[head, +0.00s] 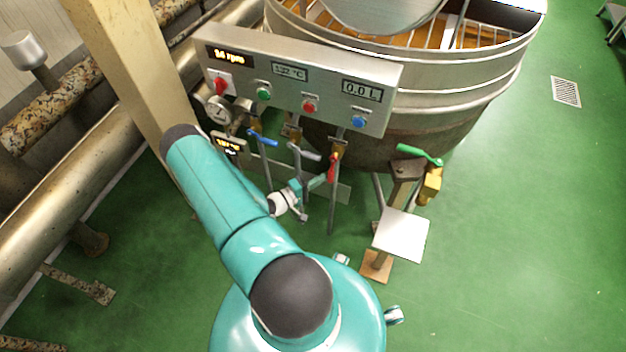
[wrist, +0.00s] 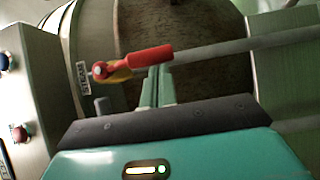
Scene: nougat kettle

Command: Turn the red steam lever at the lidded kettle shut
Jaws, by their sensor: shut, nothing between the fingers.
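The red steam lever (head: 332,170) is on a brass valve on a thin pipe below the control panel (head: 300,80), in front of the kettle (head: 440,115). In the wrist view its red handle (wrist: 148,56) lies roughly in line with the grey pipe, beside a label reading STEAM. My gripper (head: 322,181) is shut and empty. In the wrist view its teal fingers (wrist: 155,84) reach up to the handle's edge, close to its free end. I cannot tell whether they touch it. The handle hides part of the fingertips in that view.
A blue lever (head: 263,138) and a grey lever (head: 304,152) sit left of the red one. A green-handled brass valve (head: 420,154) and a pale plate (head: 401,235) on a stand are to the right. A beige post (head: 135,75) rises at left.

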